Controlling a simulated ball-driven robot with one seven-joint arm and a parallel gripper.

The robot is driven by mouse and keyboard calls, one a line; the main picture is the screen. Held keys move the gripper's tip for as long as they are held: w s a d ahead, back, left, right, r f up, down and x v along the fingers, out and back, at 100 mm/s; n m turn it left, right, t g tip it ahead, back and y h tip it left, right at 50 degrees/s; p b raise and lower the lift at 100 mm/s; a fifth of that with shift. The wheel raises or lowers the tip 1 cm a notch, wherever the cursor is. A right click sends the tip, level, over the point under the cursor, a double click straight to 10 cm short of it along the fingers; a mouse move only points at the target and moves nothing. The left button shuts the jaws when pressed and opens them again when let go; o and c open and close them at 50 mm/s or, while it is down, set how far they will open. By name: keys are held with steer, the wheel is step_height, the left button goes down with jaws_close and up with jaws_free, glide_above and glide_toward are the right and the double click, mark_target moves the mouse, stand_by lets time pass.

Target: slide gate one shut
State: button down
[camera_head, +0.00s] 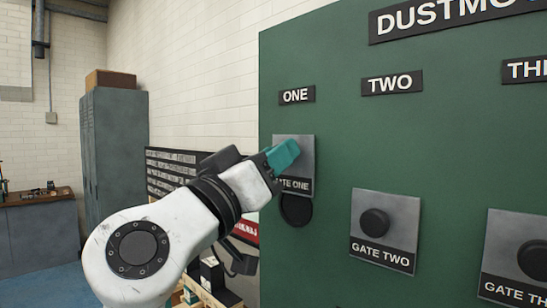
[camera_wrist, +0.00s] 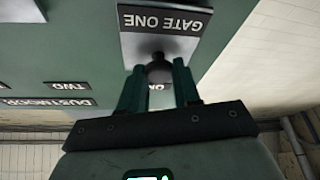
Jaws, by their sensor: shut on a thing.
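Gate one is a grey metal plate (camera_head: 307,160) with a black GATE ONE label along its bottom, on the green panel under the ONE sign. It also shows upside down in the wrist view (camera_wrist: 183,43). A dark round opening (camera_head: 296,211) shows below its lower edge; its top is covered by the plate. My gripper (camera_head: 284,154), with teal fingers, is at the plate. In the wrist view the fingers are shut on gate one's dark knob (camera_wrist: 159,70). The knob is hidden behind the fingers in the head view.
Gate two (camera_head: 384,230) and gate three (camera_head: 515,258) are plates with dark knobs to the right, set lower in the picture. No opening shows at gate two.

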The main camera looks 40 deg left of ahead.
step_height(320, 180, down, 7)
steer(key=b, duration=0.5)
steer(key=shift+f, duration=0.15)
steer(key=shift+a, duration=0.1)
steer(key=c, duration=0.8)
jaws_free()
steer(key=b, duration=0.2)
glide_toward(288, 192)
steer(key=v, duration=0.5)
steer(key=shift+f, duration=0.1)
